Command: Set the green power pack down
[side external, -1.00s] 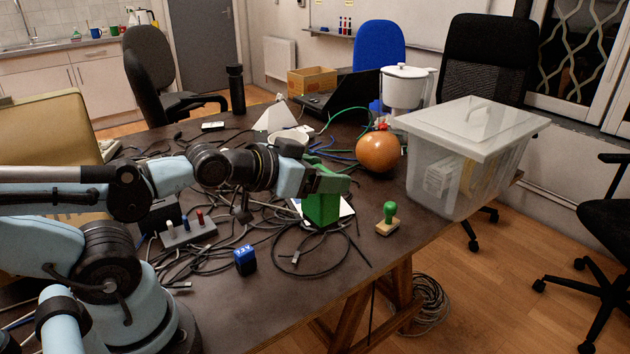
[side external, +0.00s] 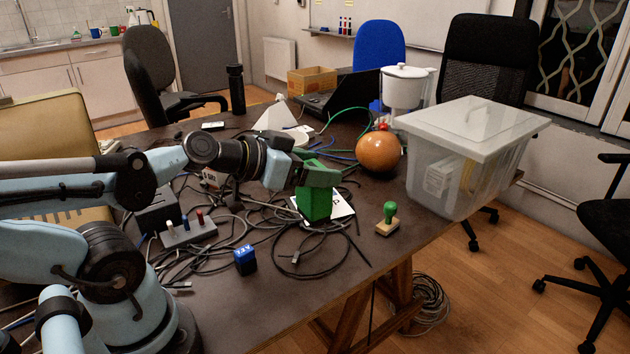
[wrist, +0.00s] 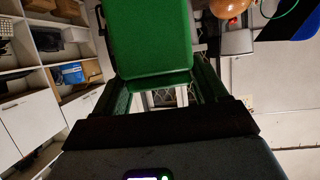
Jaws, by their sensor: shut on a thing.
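The green power pack (side external: 314,205) is a green block held by my gripper (side external: 322,180) over the table's right half. My gripper is shut on it, with green fingers on its sides. In the wrist view the pack (wrist: 150,40) fills the upper middle, between the two fingers (wrist: 160,95). The pack is slightly tilted in the side view. A white sheet (side external: 342,209) lies just behind and right of it. I cannot tell whether the pack's bottom touches the table.
Looped black cables (side external: 290,262) lie around and below the pack. A green-handled stamp (side external: 388,220) stands to the right, an orange ball (side external: 378,153) behind it. A clear lidded bin (side external: 470,160) is at the far right.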

